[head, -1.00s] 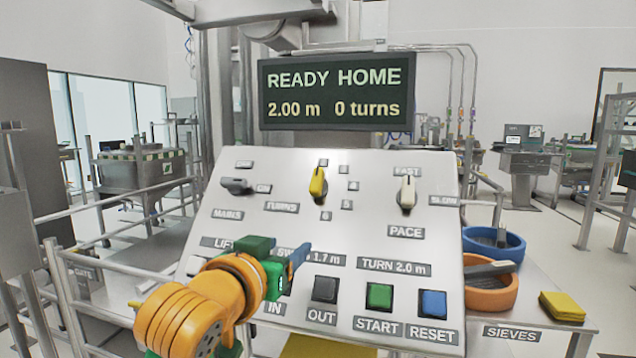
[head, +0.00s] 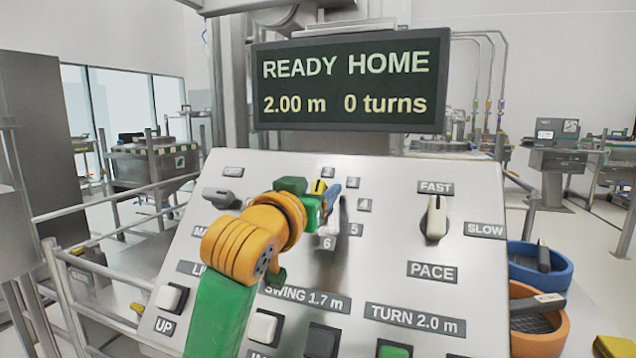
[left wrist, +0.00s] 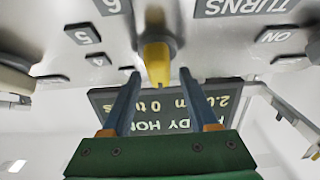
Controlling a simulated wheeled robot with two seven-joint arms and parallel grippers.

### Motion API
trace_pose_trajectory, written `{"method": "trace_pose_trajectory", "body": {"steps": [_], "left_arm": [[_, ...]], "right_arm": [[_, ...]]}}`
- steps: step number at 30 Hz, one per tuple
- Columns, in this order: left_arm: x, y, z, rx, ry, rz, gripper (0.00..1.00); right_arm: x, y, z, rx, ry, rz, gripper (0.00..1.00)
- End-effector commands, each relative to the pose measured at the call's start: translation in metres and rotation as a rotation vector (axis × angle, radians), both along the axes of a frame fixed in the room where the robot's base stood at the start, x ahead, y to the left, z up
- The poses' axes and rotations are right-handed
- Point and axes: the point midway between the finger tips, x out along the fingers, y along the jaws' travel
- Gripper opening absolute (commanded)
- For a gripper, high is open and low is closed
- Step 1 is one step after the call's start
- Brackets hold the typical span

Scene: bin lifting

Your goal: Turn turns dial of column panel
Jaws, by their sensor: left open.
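The turns dial is a yellow knob (head: 318,186) on the upper middle of the sloping column panel (head: 400,270), with number labels around it. In the head view my left gripper (head: 334,192) covers most of it. In the left wrist view the yellow knob (left wrist: 157,62) stands out from the panel between the tips of my blue fingers (left wrist: 159,76). The fingers are open, one on each side, with a visible gap to the knob. The knob's exact pointing is hard to read behind the gripper. My right gripper is not in view.
The display (head: 350,82) reads READY HOME, 2.00 m, 0 turns. The white pace knob (head: 436,218) is right of the dial and the grey mains knob (head: 219,197) left. Push buttons line the lower panel. Blue (head: 540,280) and orange (head: 537,322) sieves sit at the right.

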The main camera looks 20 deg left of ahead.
Motion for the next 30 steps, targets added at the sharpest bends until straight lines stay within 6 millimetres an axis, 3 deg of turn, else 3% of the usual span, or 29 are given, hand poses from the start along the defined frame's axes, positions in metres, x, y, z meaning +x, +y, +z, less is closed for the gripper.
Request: {"method": "trace_pose_trajectory", "body": {"steps": [8, 15, 30], "left_arm": [[0.006, 0.0, -0.001, 0.0, 0.0, 0.0, 0.6], [0.005, 0.0, -0.001, 0.0, 0.0, 0.0, 0.0], [0.006, -0.001, 0.002, 0.08, 0.0, -0.065, 0.0]], "right_arm": [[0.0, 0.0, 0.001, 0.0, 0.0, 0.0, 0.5], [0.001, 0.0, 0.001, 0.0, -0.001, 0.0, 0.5], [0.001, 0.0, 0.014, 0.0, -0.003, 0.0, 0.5]]}}
